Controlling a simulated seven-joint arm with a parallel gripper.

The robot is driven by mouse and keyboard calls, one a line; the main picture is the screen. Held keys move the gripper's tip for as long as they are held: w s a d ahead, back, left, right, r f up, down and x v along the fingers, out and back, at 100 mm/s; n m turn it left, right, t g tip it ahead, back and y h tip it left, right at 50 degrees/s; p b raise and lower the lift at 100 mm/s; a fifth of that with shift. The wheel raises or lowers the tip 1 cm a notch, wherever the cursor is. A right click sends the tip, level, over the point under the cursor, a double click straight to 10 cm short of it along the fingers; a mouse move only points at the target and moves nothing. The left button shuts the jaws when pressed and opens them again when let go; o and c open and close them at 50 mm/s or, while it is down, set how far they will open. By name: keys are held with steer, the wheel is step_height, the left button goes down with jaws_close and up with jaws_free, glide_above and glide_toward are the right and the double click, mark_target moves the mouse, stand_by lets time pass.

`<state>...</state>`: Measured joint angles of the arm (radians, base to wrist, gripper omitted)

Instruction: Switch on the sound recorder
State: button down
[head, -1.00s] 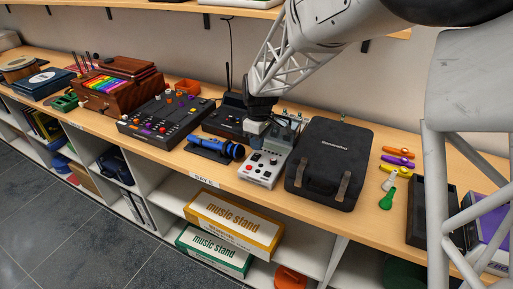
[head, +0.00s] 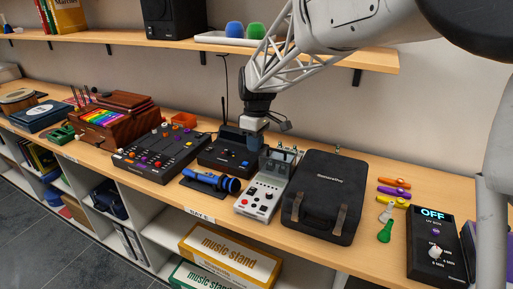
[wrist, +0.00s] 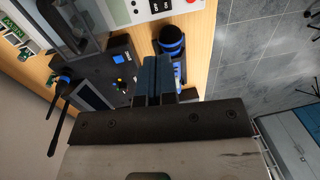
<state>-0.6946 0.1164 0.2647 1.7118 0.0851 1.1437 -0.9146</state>
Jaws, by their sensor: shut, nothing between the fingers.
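A pale device (head: 262,197) with red and dark knobs and a smoky clear cover stands just left of the black case. Its panel also shows at the top of the wrist view (wrist: 143,8), with a red button and a small switch plate. I cannot tell for sure that it is the sound recorder. My gripper (head: 251,143) is shut and empty, above the black receiver box (head: 222,155) and beside the clear cover. In the wrist view my shut fingers (wrist: 153,82) point down between that box (wrist: 120,75) and the blue microphone (wrist: 172,42).
The blue microphone (head: 212,181) lies on its stand in front. A black hard case (head: 325,195) is close on the right. A mixer (head: 160,150) is to the left. A black box showing OFF (head: 437,245) stands far right. A shelf (head: 330,57) hangs above.

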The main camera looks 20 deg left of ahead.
mark_target(252, 189)
steer(key=shift+s, duration=0.15)
steer(key=shift+s, duration=0.6)
stand_by(0.4)
steer(key=f, duration=0.4)
steer(key=s+f, duration=0.1)
steer(key=f, duration=0.9)
steer(key=shift+s, duration=0.35)
steer(key=shift+f, duration=0.2)
steer(key=shift+w, duration=0.1)
steer(key=shift+w+r, duration=0.25)
steer(key=shift+w, duration=0.35)
steer(key=shift+r, duration=0.2)
stand_by(0.3)
